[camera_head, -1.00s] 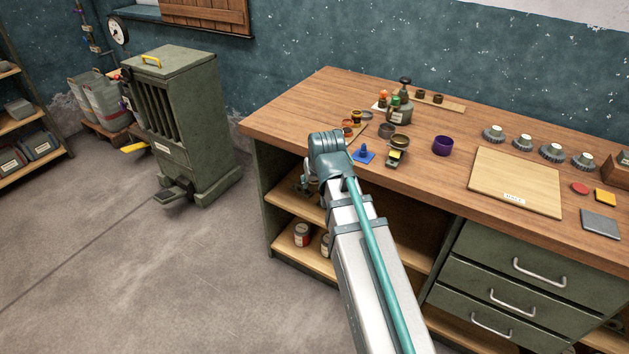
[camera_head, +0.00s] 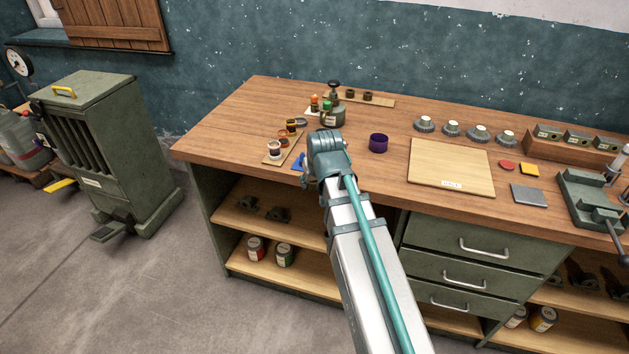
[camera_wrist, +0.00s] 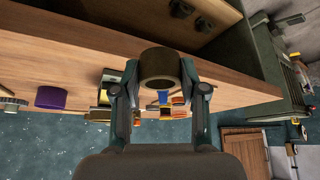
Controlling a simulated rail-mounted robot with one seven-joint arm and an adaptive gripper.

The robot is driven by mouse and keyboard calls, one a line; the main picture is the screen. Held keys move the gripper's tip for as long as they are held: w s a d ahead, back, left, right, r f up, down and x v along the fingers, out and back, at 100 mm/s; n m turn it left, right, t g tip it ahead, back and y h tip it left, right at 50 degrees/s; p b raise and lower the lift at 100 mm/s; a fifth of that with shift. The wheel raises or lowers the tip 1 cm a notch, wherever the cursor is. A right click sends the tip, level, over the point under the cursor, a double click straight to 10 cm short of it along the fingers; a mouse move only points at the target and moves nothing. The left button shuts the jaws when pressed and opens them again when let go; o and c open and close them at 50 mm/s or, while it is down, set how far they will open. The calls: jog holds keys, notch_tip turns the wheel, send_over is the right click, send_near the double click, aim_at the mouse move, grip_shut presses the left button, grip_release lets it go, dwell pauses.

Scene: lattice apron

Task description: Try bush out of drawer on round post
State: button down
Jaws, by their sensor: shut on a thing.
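My gripper (camera_wrist: 160,90) is shut on a dark olive-brown ring-shaped bush (camera_wrist: 160,64), held between the two fingers with its round opening visible in the wrist view. In the head view my arm's end hides the bush and the fingertips. A blue post-like piece (camera_wrist: 163,97) shows beyond the bush in the wrist view, apart from it; its blue base (camera_head: 298,162) peeks out left of my arm on the bench. I cannot tell whether its post is round. The drawers (camera_head: 470,272) under the bench are shut.
A green cabinet (camera_head: 110,150) stands at left.

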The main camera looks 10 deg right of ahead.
jog(key=w+r+p, duration=0.6)
jog(key=w+p, duration=0.2)
jog(key=w, duration=0.1)
send_over(303, 153)
jog(key=shift+s+r+p, duration=0.2)
jog(key=shift+r+p, duration=0.1)
jog(key=shift+p, duration=0.05)
jog(key=shift+f+n+b, duration=0.3)
jog(key=shift+f+b, duration=0.6)
jog(key=shift+f, duration=0.85)
jog(key=shift+s+f+b, duration=0.1)
jog(key=shift+f+b, duration=0.75)
jog(key=shift+f, duration=0.75)
jog(key=c, duration=0.5)
grip_release()
jog(key=shift+c, duration=0.2)
